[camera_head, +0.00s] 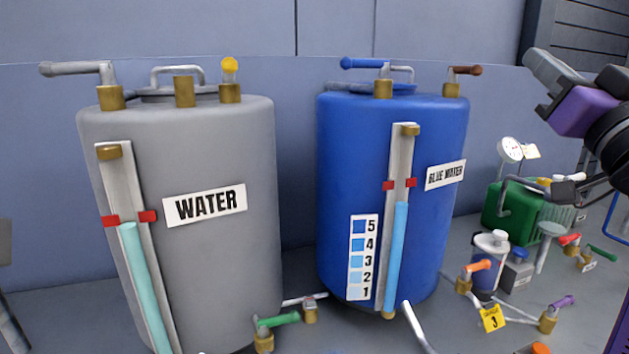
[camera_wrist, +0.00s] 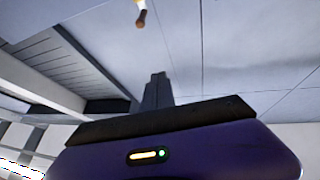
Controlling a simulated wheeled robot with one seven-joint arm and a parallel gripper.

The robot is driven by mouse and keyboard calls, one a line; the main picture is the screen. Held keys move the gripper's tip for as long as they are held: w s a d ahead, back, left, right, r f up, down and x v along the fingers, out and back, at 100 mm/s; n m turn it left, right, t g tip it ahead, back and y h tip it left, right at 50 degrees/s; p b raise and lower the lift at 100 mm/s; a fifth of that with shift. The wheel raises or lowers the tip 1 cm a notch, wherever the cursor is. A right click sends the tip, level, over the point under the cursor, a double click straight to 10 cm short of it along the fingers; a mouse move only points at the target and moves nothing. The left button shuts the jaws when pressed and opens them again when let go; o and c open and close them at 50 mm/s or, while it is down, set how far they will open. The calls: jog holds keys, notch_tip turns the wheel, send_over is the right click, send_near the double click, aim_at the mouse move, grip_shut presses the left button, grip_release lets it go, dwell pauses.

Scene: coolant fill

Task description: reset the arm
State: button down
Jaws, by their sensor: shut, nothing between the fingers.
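My arm reaches in from the right edge in the head view. Its purple wrist is raised, and my gripper (camera_head: 545,68) points up and to the left, above the small equipment on the right and clear of the blue tank (camera_head: 345,170). In the wrist view my gripper (camera_wrist: 158,78) shows as dark fingers closed together with nothing between them, beyond the purple housing. Behind it are pale wall or ceiling panels.
A grey WATER tank (camera_head: 225,260) stands at the left. A dark louvred panel (camera_head: 585,45) is behind my gripper.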

jog(key=s+a+f+m+g+h+p, duration=0.15)
jog(key=s+f, duration=0.45)
jog(key=f, duration=0.9)
jog(key=s+a+f+m+h, duration=0.1)
jog(key=s+f+h, duration=0.35)
jog(key=f, duration=1.05)
jog(key=s+a+f+n+g+y, duration=0.1)
jog(key=s+a+f+g, duration=0.1)
jog(key=s+f, duration=0.4)
jog(key=s+a+f+n+g+y+p, duration=0.1)
jog(key=s+f, duration=0.6)
jog(key=s, duration=0.8)
jog(key=s+a+f+n+g+y, duration=0.1)
jog(key=s+a+f+g, duration=0.3)
jog(key=s, duration=0.7)
notch_tip(320, 180, down, 2)
jog(key=shift+a+f+y, duration=0.2)
jog(key=shift+y, duration=0.5)
